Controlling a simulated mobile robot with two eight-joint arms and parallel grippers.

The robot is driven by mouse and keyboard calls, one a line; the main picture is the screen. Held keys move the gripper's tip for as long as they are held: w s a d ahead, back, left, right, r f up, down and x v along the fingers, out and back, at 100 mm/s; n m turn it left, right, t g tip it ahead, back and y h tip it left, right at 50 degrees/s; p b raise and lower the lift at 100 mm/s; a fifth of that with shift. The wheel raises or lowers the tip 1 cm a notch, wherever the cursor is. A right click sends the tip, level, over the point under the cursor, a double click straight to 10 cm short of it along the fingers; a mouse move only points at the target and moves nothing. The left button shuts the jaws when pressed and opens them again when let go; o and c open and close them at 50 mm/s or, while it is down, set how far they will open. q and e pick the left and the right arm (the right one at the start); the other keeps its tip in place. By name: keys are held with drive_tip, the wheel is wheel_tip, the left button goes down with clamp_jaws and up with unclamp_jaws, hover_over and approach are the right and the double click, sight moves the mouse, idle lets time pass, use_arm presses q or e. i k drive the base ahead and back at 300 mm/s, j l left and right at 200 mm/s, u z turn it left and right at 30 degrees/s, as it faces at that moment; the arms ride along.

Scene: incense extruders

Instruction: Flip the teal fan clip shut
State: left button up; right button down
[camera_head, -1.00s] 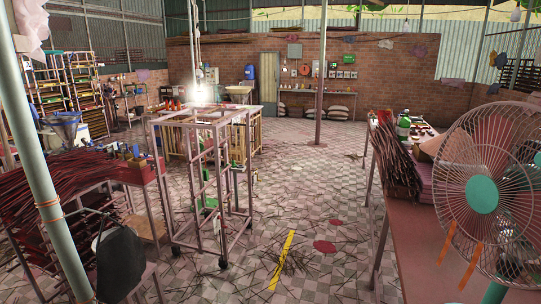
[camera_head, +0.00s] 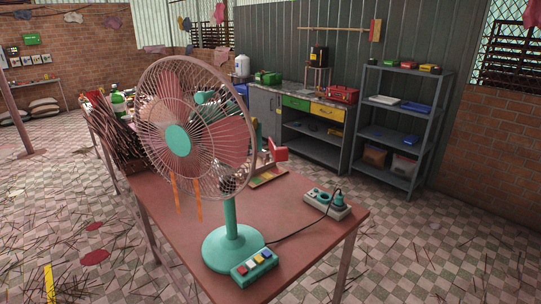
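A fan (camera_head: 196,128) with a teal hub, teal stand and pinkish wire cage stands upright on a reddish table (camera_head: 165,205) in the head view. Its round teal base (camera_head: 228,250) has a block of coloured buttons (camera_head: 254,267) at the front. Two orange strips hang from the lower cage. Neither of my grippers shows in the view.
A power strip (camera_head: 328,204) with a plug and black cord lies on the table's right part. Bundles of sticks and a green bottle (camera_head: 118,103) are at its far end. A grey shelf (camera_head: 398,135) and workbench (camera_head: 315,137) stand behind. Floor right of the table is open, with scattered sticks.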

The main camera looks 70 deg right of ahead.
sight(280, 154)
drive_tip(key=z, duration=0.5)
drive_tip(key=l+z, duration=0.15)
drive_tip(key=z, duration=0.8)
drive_tip(key=l+z, duration=0.1)
drive_tip(key=z, duration=0.4)
drive_tip(key=i+z, duration=0.1)
drive_tip(key=z, duration=0.4)
